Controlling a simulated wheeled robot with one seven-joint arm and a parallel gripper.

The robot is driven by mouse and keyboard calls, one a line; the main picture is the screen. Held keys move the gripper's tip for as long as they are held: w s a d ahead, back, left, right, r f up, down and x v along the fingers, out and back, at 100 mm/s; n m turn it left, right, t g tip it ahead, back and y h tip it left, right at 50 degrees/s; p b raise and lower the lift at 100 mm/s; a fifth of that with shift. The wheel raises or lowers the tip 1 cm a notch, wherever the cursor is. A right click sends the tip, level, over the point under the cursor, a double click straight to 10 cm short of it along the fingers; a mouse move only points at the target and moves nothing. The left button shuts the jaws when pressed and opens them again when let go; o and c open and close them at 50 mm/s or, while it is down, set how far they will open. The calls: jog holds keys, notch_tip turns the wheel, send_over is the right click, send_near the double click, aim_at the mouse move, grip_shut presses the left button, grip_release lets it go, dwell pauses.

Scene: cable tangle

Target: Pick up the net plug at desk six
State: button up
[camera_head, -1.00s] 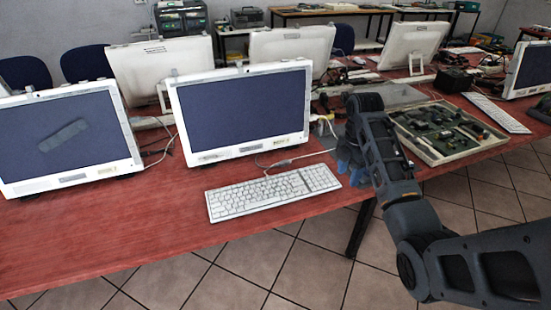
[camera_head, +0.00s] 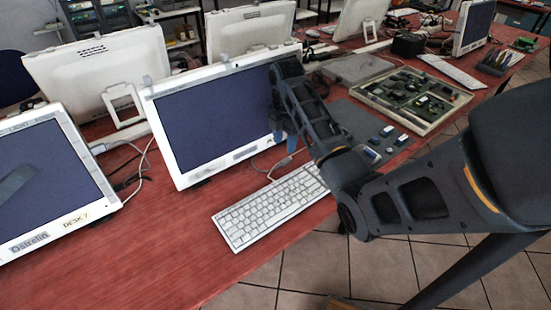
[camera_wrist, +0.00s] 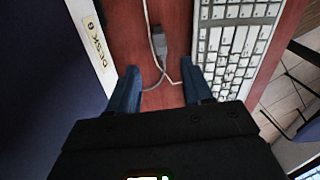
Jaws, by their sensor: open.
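A grey plug (camera_wrist: 158,44) on a cable lies on the red desk (camera_wrist: 126,30) in the wrist view, between the monitor's white bezel and the keyboard. A label reading DESK 6 (camera_wrist: 97,42) is on that bezel. My gripper (camera_wrist: 160,66) is open and empty, its blue fingers pointing at the plug, which shows just beyond and between the fingertips. In the head view my gripper (camera_head: 285,148) hangs in front of the middle monitor's lower right corner. A thin cable (camera_head: 273,174) shows below it. The plug itself is hard to make out there, close to my arm.
A white keyboard (camera_head: 267,206) lies right beside the cable; it also shows in the wrist view (camera_wrist: 228,45). The middle monitor (camera_head: 215,115) stands close to my gripper. A tray of parts (camera_head: 415,97) and small blue-topped modules (camera_head: 388,131) lie to the right.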

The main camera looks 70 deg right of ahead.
aim_at(284, 161)
jog(key=shift+a+f+p, duration=0.15)
jog(key=shift+f+p, duration=0.25)
jog(key=shift+f, duration=3.2)
jog(key=shift+c, duration=0.5)
grip_shut()
